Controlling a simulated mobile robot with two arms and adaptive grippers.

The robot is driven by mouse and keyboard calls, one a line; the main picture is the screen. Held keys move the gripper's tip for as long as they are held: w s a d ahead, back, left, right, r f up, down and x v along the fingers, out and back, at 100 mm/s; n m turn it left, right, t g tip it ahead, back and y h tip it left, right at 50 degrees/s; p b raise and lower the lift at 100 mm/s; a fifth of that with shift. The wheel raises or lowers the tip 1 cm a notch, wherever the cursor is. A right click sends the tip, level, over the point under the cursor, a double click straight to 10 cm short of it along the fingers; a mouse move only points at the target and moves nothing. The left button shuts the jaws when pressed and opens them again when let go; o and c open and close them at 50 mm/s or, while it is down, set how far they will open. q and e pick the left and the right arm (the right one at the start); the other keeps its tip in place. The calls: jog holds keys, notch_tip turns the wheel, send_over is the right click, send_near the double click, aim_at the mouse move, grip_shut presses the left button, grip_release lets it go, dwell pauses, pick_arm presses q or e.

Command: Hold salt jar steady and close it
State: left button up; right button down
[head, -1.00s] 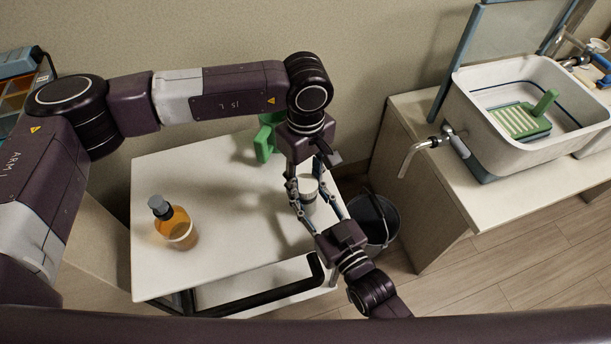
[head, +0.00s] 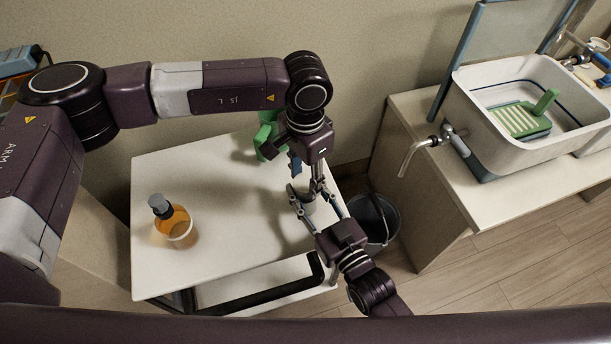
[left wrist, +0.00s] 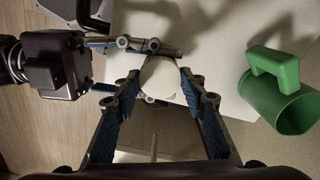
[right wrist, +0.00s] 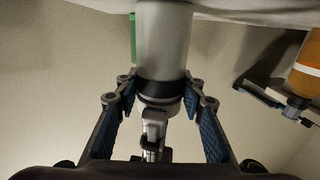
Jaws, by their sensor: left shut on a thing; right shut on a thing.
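The salt jar (head: 308,206) stands upright near the right edge of the white table, partly hidden by my grippers. In the right wrist view its pale body (right wrist: 162,45) ends in a dark band and a lid (right wrist: 160,104). My right gripper (head: 314,208) is shut on the jar from the side, fingers at the dark band in its own view (right wrist: 158,92). My left gripper (head: 308,187) comes from above and is shut on the lid; its view shows the round white lid top (left wrist: 159,78) between its fingers. Whether the lid is fully seated cannot be seen.
An amber bottle with a grey pump top (head: 175,225) stands on the left of the table (head: 230,200). A green jug (head: 266,140) is at the back, close to my left wrist. A dark bucket (head: 375,218) stands right of the table, before a sink counter (head: 425,120).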

pick_arm(q)
jog(key=shift+m, duration=0.5)
jog(key=o, duration=0.8)
jog(key=shift+c, duration=0.2)
jog(key=shift+r, duration=0.15)
jog(key=shift+r, duration=2.15)
